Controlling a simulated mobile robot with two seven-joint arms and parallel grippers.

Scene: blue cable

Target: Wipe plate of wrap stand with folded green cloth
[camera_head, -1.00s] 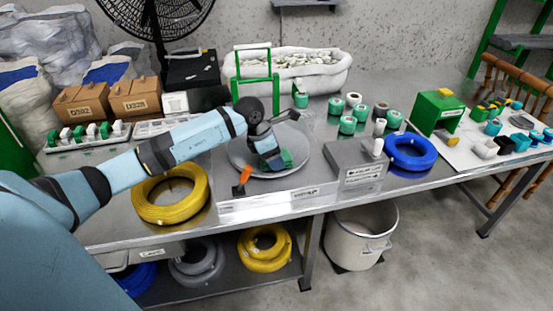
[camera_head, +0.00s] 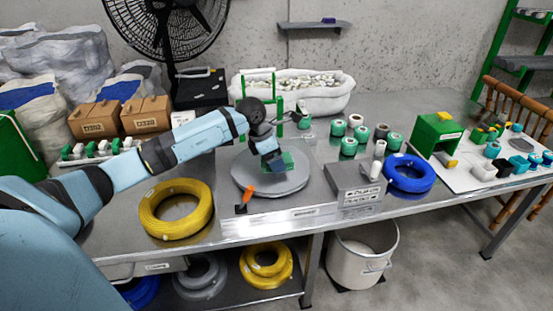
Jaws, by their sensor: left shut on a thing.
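The wrap stand (camera_head: 305,209) is a low grey metal base on the steel table, with a round grey plate (camera_head: 248,181) on top. An orange-handled lever (camera_head: 247,194) stands at its front left. My left gripper (camera_head: 275,163) points down over the plate's middle and is shut on the folded green cloth (camera_head: 287,160). The cloth is at the plate's surface and partly hidden by the gripper; I cannot tell whether it touches. My right gripper is not in view.
A yellow cable coil (camera_head: 160,228) lies left of the stand and a blue coil (camera_head: 409,184) right of it. A grey labelled block (camera_head: 354,189) stands at the stand's right. Several green and white rolls (camera_head: 349,146) stand behind. A green frame (camera_head: 259,90) rises behind the plate.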

